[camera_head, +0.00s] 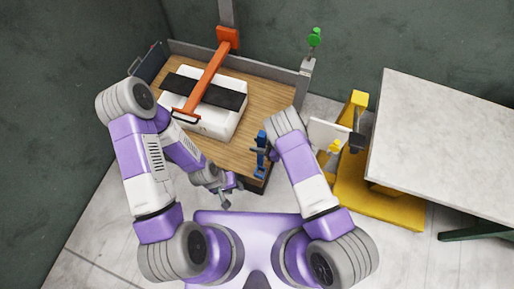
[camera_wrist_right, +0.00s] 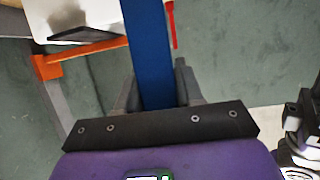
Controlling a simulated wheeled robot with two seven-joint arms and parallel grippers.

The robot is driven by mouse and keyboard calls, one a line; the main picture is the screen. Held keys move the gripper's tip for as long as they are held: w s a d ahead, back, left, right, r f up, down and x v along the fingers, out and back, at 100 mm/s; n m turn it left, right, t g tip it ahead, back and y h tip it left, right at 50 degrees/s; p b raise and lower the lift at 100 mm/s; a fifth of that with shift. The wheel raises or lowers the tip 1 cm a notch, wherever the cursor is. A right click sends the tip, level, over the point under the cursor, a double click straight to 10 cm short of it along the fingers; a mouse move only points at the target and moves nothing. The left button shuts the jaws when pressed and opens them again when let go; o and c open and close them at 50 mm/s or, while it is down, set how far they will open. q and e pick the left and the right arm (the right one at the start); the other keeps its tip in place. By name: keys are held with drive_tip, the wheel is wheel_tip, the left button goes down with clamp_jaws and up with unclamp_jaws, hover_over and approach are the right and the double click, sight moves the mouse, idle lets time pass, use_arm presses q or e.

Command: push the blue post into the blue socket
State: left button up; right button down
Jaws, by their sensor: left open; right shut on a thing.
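The blue post (camera_wrist_right: 146,50) runs down from the top of the right wrist view into my right gripper (camera_wrist_right: 150,95), whose dark fingers are shut on it. In the head view blue parts (camera_head: 262,140) show at the table's right front corner, beside my right arm. Which blue part there is post and which is socket I cannot tell for sure. My right gripper's fingers are mostly hidden by its arm in the head view. My left gripper (camera_head: 226,190) is open and empty, low in front of the table's front edge. I cannot clearly make out the socket in the wrist view.
A white and black press block (camera_head: 225,118) lies on the wooden table (camera_head: 268,98) under an orange bar (camera_head: 206,78). A green knob (camera_head: 315,37) tops the table's corner post. A yellow stand (camera_head: 380,205) and a pale table (camera_head: 440,140) are at the right.

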drive_tip(key=shift+s+a+f+n+g, duration=0.25)
drive_tip(key=shift+s+f+n+g, duration=0.05)
drive_tip(key=shift+s+f, duration=0.3)
drive_tip(key=shift+d, duration=0.15)
drive_tip(key=b, duration=0.5)
hover_over(258, 160)
drive_tip(key=shift+w+f, duration=0.15)
drive_tip(key=shift+f, duration=2.75)
drive_tip(key=shift+f+b, duration=2.55)
drive_tip(key=shift+f, duration=0.55)
drive_tip(key=c, duration=0.6)
unclamp_jaws()
drive_tip(key=shift+c, duration=0.2)
drive_tip(key=shift+r, duration=0.1)
